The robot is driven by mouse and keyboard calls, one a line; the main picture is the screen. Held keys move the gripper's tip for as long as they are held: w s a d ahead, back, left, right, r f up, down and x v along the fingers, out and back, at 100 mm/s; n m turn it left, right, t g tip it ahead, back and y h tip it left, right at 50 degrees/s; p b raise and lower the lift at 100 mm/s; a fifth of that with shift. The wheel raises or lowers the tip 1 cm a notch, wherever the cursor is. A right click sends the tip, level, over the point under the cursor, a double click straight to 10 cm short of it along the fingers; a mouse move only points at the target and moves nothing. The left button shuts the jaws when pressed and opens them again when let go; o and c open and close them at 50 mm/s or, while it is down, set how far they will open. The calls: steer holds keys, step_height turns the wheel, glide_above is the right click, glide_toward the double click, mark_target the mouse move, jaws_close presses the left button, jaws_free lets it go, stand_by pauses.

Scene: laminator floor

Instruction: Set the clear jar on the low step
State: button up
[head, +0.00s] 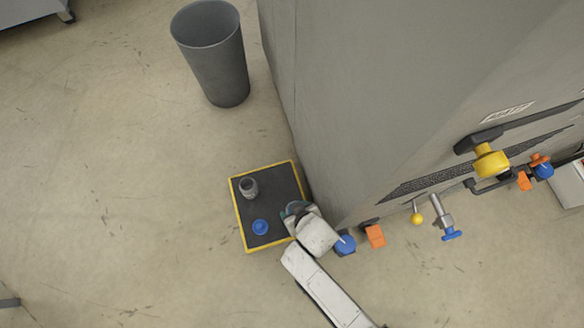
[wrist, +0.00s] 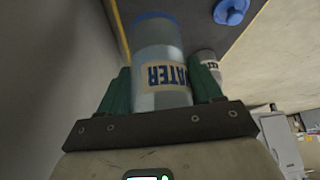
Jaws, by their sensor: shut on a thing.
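The low step (head: 276,178) is a dark square platform with a yellow edge beside the large grey machine. My gripper (head: 293,211) is over the step's right side. In the wrist view my gripper (wrist: 163,95) has its green fingers shut on the clear jar (wrist: 160,50), which has a blue end and an upside-down "WATER" label. The dark step top (wrist: 195,22) shows behind the jar. I cannot tell whether the jar touches the step. In the head view the arm largely hides the jar.
A grey labelled container (head: 249,187) and a blue round object (head: 260,227) stand on the step's left part. The machine's wall (head: 350,100) rises close on the right, with coloured knobs and levers along it. A grey bin (head: 213,55) stands behind. Floor on the left is clear.

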steer(key=shift+b+x, duration=0.35)
steer(key=shift+x, duration=0.75)
steer(key=shift+w+a+f+b, duration=0.1)
steer(key=shift+w+f+b, duration=0.05)
steer(key=shift+f+b, duration=0.55)
steer(key=shift+w+a+f+b, duration=0.15)
steer(key=shift+f+b, duration=0.2)
steer(key=shift+f, duration=0.6)
steer(key=shift+f, duration=0.2)
steer(key=o, duration=1.2)
steer(key=shift+r, duration=0.1)
steer(key=shift+s+d+r+p, duration=0.1)
steer(key=shift+s+r+p, duration=0.05)
steer(key=shift+r+p, duration=0.3)
steer(key=p+v, duration=0.6)
steer(key=v, duration=0.5)
steer(key=shift+s, duration=0.1)
